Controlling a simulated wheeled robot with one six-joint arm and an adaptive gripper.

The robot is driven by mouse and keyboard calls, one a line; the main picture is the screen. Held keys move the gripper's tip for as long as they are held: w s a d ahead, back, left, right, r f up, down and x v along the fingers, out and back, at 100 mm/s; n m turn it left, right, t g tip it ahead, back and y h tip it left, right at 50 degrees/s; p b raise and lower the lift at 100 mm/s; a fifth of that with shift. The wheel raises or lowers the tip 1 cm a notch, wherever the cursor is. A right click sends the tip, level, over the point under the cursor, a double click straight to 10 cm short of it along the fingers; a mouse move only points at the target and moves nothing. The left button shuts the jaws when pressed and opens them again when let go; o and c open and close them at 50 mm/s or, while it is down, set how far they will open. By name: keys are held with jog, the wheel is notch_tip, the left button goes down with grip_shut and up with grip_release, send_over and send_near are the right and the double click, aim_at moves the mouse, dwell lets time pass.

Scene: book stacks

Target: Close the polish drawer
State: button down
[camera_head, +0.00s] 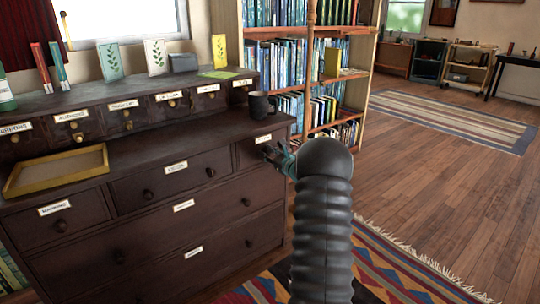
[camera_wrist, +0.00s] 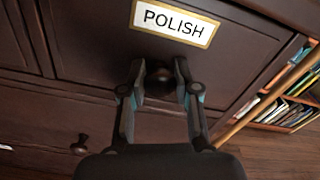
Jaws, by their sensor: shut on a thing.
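The polish drawer (camera_wrist: 222,72) has a dark wood front with a white label reading POLISH (camera_wrist: 174,22) in a gold frame. In the head view the drawer (camera_head: 252,151) is at the right end of the dresser's upper row of wide drawers, partly hidden by my gripper. My gripper (camera_wrist: 160,78) is shut on the drawer's dark round knob (camera_wrist: 160,74), one finger on each side. In the head view my gripper (camera_head: 272,154) reaches the drawer front from the right. I cannot tell how far the drawer stands out.
The dark dresser (camera_head: 150,240) holds other labelled drawers. On its top are a dark mug (camera_head: 259,105) and a yellow-rimmed tray (camera_head: 58,170). A bookcase (camera_head: 371,60) stands behind to the right. A patterned rug (camera_head: 385,270) and open wood floor (camera_head: 440,190) lie right.

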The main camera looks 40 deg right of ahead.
jog(key=c, duration=0.8)
grip_release()
jog(key=shift+w+r, duration=0.1)
jog(key=shift+w, duration=0.1)
jog(key=s, duration=1.2)
jog(key=shift+d, duration=0.35)
